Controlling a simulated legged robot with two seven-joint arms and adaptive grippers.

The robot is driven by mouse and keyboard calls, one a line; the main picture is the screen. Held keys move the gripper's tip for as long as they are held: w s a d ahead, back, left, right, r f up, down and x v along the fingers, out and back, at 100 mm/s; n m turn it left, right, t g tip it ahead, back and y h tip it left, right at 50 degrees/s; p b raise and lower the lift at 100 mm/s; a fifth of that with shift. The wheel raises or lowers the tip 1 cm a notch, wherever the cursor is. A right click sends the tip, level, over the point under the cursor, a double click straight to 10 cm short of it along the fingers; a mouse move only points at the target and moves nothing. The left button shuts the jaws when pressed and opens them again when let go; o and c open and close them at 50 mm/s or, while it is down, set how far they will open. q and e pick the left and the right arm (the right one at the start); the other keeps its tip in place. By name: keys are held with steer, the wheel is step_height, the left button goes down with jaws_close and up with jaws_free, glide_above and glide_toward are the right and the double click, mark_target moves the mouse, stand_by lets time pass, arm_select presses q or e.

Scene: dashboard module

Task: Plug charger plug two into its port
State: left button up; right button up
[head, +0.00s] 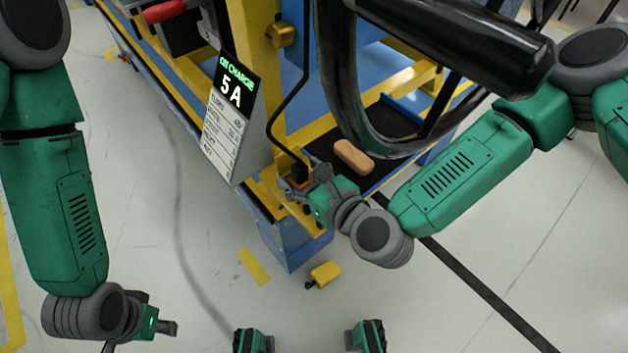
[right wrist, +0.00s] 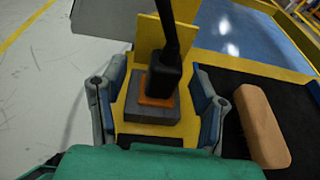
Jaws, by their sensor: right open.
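A black charger plug (right wrist: 164,75) with a thick black cable (head: 278,110) stands upright on an orange piece (right wrist: 158,100) on a grey block (right wrist: 152,120). In the head view the plug (head: 299,172) is partly covered by my right gripper (head: 300,187). In the right wrist view the fingers of that gripper (right wrist: 155,100) are spread, one on each side of the plug, with gaps between. How deep the plug sits in the orange piece cannot be seen. My left gripper (head: 160,325) hangs low over the floor at left, away from the plug; its opening is unclear.
A sign reading 5 A (head: 232,110) hangs left of the cable. A brown rounded block (head: 353,156) lies on a black surface right of my right gripper. A large black steering wheel (head: 345,95) arches above. A small yellow piece (head: 325,273) is low beside the blue post.

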steer(key=v, duration=1.1)
steer(key=shift+s, duration=0.15)
steer(key=shift+d+r, duration=0.1)
